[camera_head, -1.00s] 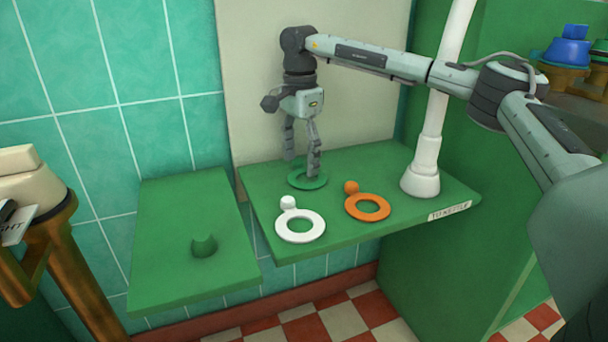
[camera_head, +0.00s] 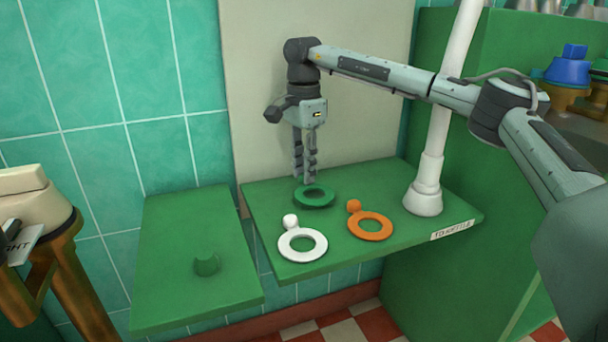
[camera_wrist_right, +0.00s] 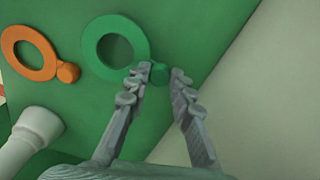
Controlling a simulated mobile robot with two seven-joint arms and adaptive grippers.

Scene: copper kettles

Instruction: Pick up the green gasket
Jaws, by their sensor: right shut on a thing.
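The green gasket (camera_head: 314,203) is a flat ring with a small round knob, at the back of the green shelf (camera_head: 290,268) in the head view. My right gripper (camera_head: 307,181) points down at its back edge, fingers close together. In the right wrist view the gasket's ring (camera_wrist_right: 90,48) lies left of the fingers, and its knob (camera_wrist_right: 159,74) sits between the fingertips (camera_wrist_right: 160,74). The right gripper is shut on that knob. I cannot tell whether the ring is clear of the shelf. My left gripper is not in view.
A white gasket (camera_head: 302,257) and an orange gasket (camera_head: 370,237) lie in front on the same shelf. A white post (camera_head: 424,200) stands at its right. A lower green shelf (camera_head: 180,290) with a small green peg (camera_head: 206,265) is at left, mostly clear.

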